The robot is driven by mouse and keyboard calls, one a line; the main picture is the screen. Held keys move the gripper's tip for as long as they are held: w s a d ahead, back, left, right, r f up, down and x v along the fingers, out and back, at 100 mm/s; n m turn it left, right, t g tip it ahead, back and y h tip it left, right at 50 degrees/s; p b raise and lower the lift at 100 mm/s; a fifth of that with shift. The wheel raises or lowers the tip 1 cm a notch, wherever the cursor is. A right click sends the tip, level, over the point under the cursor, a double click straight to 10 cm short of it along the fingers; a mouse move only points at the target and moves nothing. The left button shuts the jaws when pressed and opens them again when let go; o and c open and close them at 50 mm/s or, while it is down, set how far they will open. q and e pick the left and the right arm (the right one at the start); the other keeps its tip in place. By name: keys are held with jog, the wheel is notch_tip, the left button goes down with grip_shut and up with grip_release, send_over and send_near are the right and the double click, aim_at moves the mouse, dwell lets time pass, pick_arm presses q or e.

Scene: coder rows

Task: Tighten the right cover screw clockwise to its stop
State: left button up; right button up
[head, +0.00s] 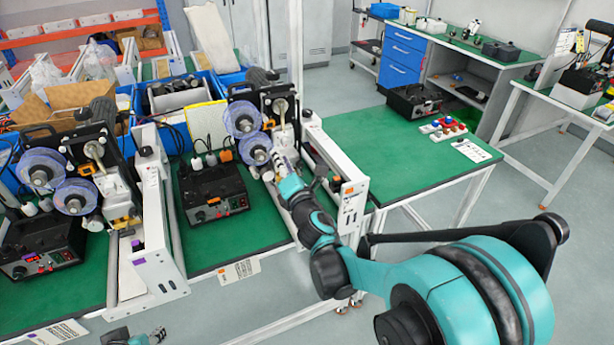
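The coder (245,125) in front of me has blue-purple reels and stands on the green bench. My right arm reaches in from the lower right, and my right gripper (278,158) is at the right side of this coder, just right of the lower reel. Its fingers overlap the coder's parts, so I cannot tell whether they are open or shut, or touching anything. The right cover screw cannot be made out; it is too small or hidden by the gripper. My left gripper (157,336) is low at the bottom edge, in front of the bench, away from the coder; its fingers are too small to read.
A black control box (212,192) sits below the coder. A second coder (70,180) stands to the left, past a white frame (155,230). A white rail (330,165) borders the right side. The green table (400,160) beyond is mostly clear, with a black case (414,102) at its back.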

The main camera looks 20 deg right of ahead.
jog(key=s+d+m+g+h+p, duration=0.2)
jog(key=s+m+g, duration=0.3)
jog(key=s+m, duration=0.5)
jog(key=shift+s+d+r+m+g+h+p, duration=0.3)
jog(key=shift+m+p, duration=0.45)
jog(key=shift+m, duration=1.75)
jog(key=shift+f, duration=0.1)
